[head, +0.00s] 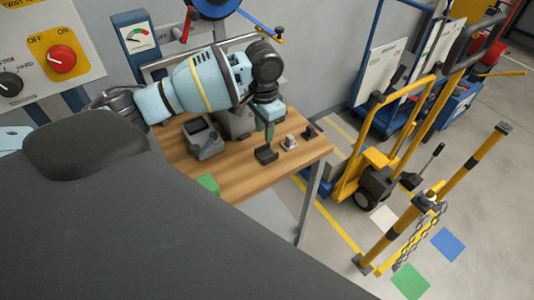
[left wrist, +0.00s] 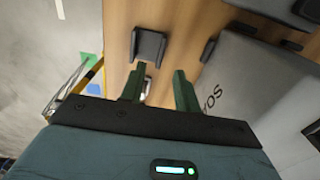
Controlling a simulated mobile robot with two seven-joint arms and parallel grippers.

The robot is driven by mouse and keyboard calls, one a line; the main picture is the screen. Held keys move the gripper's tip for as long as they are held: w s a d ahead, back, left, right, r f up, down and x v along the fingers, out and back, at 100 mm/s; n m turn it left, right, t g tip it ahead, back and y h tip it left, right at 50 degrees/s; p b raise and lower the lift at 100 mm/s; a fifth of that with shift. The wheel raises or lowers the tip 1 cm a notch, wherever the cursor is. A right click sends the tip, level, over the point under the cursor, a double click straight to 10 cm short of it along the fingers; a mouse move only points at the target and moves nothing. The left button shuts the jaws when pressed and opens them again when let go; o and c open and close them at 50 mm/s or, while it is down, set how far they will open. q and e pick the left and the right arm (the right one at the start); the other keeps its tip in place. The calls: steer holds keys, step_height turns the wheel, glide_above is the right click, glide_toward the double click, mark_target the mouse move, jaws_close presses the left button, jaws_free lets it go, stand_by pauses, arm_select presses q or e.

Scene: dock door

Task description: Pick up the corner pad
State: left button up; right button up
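A small dark angled block, which looks like the corner pad (head: 266,155), sits on the wooden bench top (head: 245,178) near its front right part. In the left wrist view the dark pad (left wrist: 149,46) lies beyond the fingertips, closer in line with the left-hand finger. My left gripper (head: 268,128) points down just above and behind the pad in the head view. In the left wrist view its two green fingers (left wrist: 160,72) are apart with nothing held between them. Whether a finger touches the pad I cannot tell. My right gripper is not in view.
A small pale clip-like piece (head: 289,143) and another dark piece (head: 310,132) sit right of the pad. A grey device (head: 204,138) stands to the left, a green item (head: 208,183) at the bench's front edge. A yellow trolley (head: 375,160) stands beyond the bench.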

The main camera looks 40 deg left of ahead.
mark_target(262, 146)
arm_select(q)
steer(key=shift+s+a+f, duration=0.1)
steer(key=shift+s+f, duration=0.1)
steer(key=shift+f, duration=1.15)
steer(key=shift+s+a+f, duration=0.1)
steer(key=shift+s+f, duration=0.05)
steer(key=shift+f, duration=1.15)
jaws_close()
